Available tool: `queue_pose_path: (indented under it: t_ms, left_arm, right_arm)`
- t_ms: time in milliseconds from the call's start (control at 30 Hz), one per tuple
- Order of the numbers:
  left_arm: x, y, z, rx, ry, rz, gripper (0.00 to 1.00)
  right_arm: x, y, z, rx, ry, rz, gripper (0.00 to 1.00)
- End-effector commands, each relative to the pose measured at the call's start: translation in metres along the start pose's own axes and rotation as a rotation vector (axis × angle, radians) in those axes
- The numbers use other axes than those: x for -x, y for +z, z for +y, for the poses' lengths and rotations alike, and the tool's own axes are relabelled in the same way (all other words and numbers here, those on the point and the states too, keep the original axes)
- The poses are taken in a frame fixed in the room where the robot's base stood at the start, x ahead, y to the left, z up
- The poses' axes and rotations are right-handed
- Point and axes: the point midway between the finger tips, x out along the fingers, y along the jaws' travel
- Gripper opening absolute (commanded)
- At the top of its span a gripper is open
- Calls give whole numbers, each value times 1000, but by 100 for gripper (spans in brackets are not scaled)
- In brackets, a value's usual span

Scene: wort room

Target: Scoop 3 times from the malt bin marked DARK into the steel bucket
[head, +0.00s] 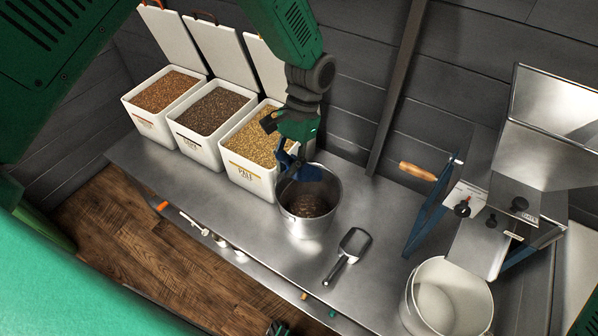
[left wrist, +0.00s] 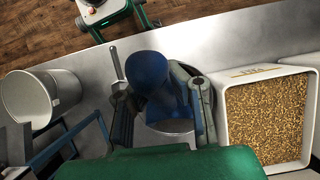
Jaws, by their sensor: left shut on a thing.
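My left gripper (head: 290,150) is shut on a blue scoop (head: 305,174), which is tilted over the steel bucket (head: 302,228). In the left wrist view the blue scoop (left wrist: 150,75) sits between the fingers, hiding most of the bucket; I see no grain on it. Some brown grain lies in the bottom of the bucket. The middle white bin (head: 195,148) is open and holds the darkest grain (head: 213,110); its label is too small to read surely. My right gripper is not seen.
The PALE bin (head: 247,180) stands right beside my left gripper, and a reddish-malt bin (head: 150,124) stands far left. A metal scoop (head: 347,256) lies right of the bucket. A white pail (head: 448,300) and a mill (head: 490,215) stand at right.

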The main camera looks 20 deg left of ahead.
Motion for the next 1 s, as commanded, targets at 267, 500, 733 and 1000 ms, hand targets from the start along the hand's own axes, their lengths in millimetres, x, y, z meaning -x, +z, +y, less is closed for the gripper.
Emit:
queue_pose_path:
  t_ms: [267, 500, 733, 1000]
  left_arm:
    - [10, 11, 2, -5, 0, 239, 0]
    - [11, 16, 2, -12, 4, 452, 0]
    - [12, 22, 1, -18, 9, 665, 0]
    - [18, 25, 2, -20, 15, 823, 0]
  right_arm:
    - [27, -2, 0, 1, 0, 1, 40]
    - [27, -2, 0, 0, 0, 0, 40]
    - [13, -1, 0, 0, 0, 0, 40]
    - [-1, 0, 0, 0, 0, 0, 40]
